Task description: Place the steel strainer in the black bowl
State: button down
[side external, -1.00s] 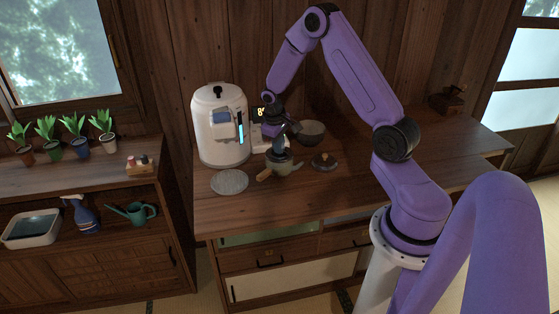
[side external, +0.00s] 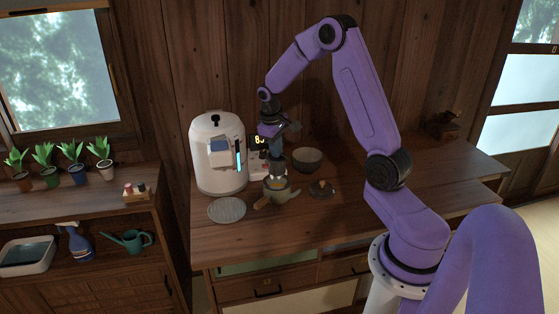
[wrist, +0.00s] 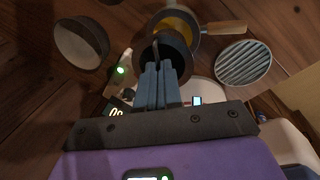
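The steel strainer (wrist: 166,48), a dark grey open cylinder in the wrist view, is held at its rim by my gripper (wrist: 162,70), whose blue fingers are closed together on it. The wrist view shows yellow inside the pot (wrist: 184,20). The black bowl (side external: 306,159) stands behind and right of the pot, apart from the strainer. In the wrist view the bowl (wrist: 80,44) is at upper left and looks empty.
A tall white appliance (side external: 217,155) stands left of my gripper, with a small lit display (side external: 259,141) beside it. A round grey ribbed mat (side external: 227,210) lies front left. A dark lid (side external: 322,188) lies right of the pot. The counter's right part is mostly clear.

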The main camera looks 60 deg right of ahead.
jog(key=s+d+r+m, duration=0.3)
jog(key=s+d+m, duration=0.1)
jog(key=s+d, duration=0.7)
jog(key=shift+m+g, duration=0.3)
jog(key=shift+g, duration=0.1)
jog(key=shift+w+d+f, duration=1.65)
jog(key=shift+w+f, duration=0.1)
jog(key=shift+f, duration=0.35)
jog(key=shift+w+d+f, duration=1.6)
jog(key=shift+w+f, duration=0.1)
jog(key=shift+f, duration=0.4)
jog(key=shift+w+d+f, duration=1.65)
jog(key=shift+w+f, duration=0.1)
jog(key=shift+f, duration=0.35)
jog(key=shift+f, duration=0.1)
jog(key=c, duration=1.3)
grip_release()
